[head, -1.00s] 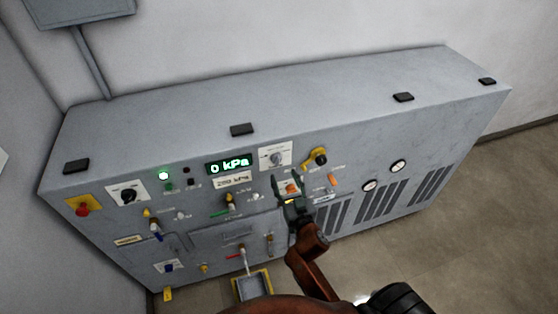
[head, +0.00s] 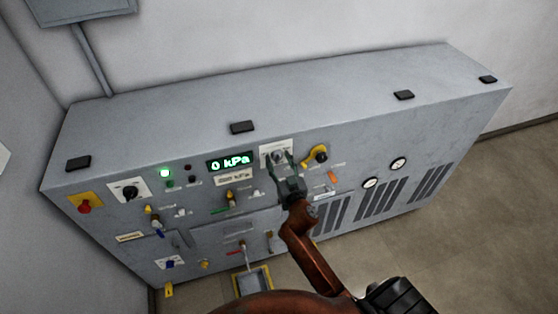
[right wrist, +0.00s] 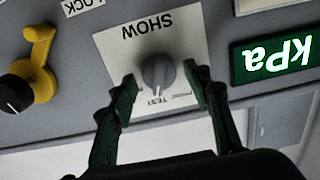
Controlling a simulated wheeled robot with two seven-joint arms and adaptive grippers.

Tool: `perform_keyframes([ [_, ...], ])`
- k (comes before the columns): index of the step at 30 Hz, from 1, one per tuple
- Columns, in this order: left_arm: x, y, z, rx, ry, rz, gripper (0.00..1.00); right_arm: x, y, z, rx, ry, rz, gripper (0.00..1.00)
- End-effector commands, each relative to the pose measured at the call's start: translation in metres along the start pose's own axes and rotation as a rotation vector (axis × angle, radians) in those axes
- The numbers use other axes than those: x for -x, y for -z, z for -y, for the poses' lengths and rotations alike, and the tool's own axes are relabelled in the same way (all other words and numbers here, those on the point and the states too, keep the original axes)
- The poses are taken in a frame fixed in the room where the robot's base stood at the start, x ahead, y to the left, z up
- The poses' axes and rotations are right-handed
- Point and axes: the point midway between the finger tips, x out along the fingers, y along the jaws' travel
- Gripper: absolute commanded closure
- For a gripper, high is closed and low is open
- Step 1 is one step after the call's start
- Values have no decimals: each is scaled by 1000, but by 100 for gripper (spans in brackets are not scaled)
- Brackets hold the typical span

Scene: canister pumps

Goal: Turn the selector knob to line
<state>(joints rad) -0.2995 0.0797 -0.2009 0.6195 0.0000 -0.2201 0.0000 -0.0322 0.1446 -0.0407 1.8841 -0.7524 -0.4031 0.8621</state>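The grey selector knob (head: 278,156) sits on a white square plate on the panel front, right of the green display. In the right wrist view the knob (right wrist: 158,72) is upside down on its plate (right wrist: 112,42), which reads SHOW, with TEST and another small, partly hidden word at the other edge. My right gripper (head: 281,165) is at the knob. Its two green fingers are open, one on each side of the knob in the right wrist view (right wrist: 160,84), with gaps seen between fingers and knob. My left gripper is not in view.
The green display (head: 230,162) reads 0 kPa. A yellow lever with a black knob (head: 316,156) is close on the right, also in the right wrist view (right wrist: 36,75). Another selector (head: 128,191) and a red button (head: 84,207) are at far left.

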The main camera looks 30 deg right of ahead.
Motion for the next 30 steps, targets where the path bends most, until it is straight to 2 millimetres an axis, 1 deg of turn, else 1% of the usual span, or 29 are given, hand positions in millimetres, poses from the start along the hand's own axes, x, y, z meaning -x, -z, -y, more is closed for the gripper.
perform_keyframes([
  [1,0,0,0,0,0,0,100,0,0,0,0,0,0,60],
  [2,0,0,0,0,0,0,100,0,0,0,0,0,0,62],
  [16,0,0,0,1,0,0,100,0,0,0,0,0,0,94],
  [23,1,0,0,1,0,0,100,0,0,0,18,1,1,94],
  [30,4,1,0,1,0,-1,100,0,0,1,124,0,1,94],
])
